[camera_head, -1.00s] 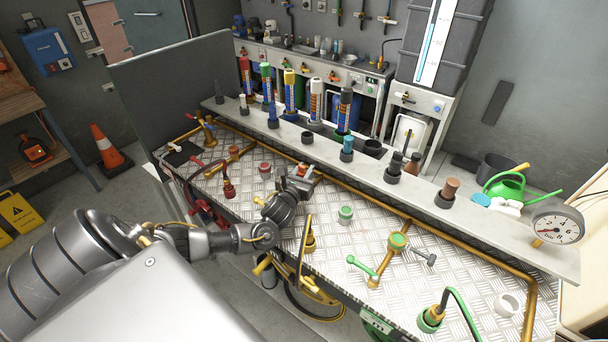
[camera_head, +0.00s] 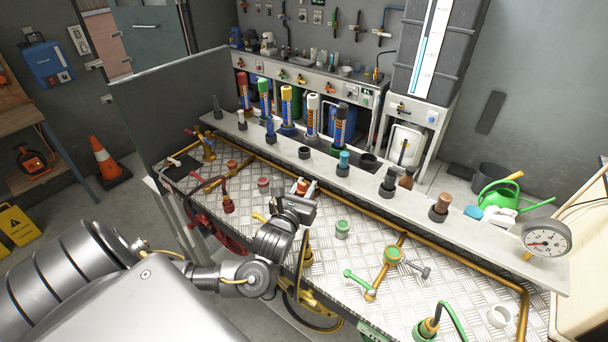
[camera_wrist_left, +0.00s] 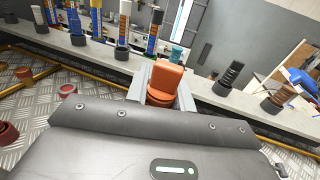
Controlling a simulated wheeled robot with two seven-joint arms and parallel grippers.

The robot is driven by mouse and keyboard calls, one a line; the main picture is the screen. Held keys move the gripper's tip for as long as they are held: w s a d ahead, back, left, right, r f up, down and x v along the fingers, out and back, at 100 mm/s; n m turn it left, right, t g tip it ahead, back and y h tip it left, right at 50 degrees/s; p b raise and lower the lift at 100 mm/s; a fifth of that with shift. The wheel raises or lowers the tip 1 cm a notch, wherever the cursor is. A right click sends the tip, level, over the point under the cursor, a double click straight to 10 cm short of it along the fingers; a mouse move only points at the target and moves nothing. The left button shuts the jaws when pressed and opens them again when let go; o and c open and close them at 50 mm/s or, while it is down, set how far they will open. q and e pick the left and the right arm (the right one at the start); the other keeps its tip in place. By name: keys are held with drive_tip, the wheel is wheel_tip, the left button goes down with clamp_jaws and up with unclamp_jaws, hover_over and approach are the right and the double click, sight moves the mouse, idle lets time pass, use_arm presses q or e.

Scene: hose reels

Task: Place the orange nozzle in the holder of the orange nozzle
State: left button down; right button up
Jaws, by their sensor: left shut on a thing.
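My left gripper (camera_head: 301,190) is shut on the orange nozzle (camera_wrist_left: 165,82) and holds it above the metal worktop, in front of the raised shelf. The nozzle shows between the jaws in the left wrist view; in the head view only a small part (camera_head: 302,186) shows. An empty dark round holder (camera_head: 304,152) stands on the shelf beyond the gripper. I cannot tell from its markings whether it belongs to the orange nozzle. A wider dark opening (camera_head: 368,160) sits farther right along the shelf. My right gripper is not in view.
The shelf (camera_head: 325,170) carries a teal nozzle (camera_head: 343,161), a black one (camera_head: 388,181) and a brown one (camera_head: 440,207) in dark holders. Yellow pipes, a green-capped fitting (camera_head: 342,229) and a green valve (camera_head: 392,256) stand on the worktop. A gauge (camera_head: 546,238) stands at right.

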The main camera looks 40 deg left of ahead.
use_arm(q)
drive_tip(key=shift+s+d+r+p, duration=0.25)
drive_tip(key=shift+d+p, duration=0.05)
drive_tip(key=shift+p, duration=0.05)
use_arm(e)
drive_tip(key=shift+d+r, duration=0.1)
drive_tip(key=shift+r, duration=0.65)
use_arm(q)
drive_tip(key=shift+f, duration=0.1)
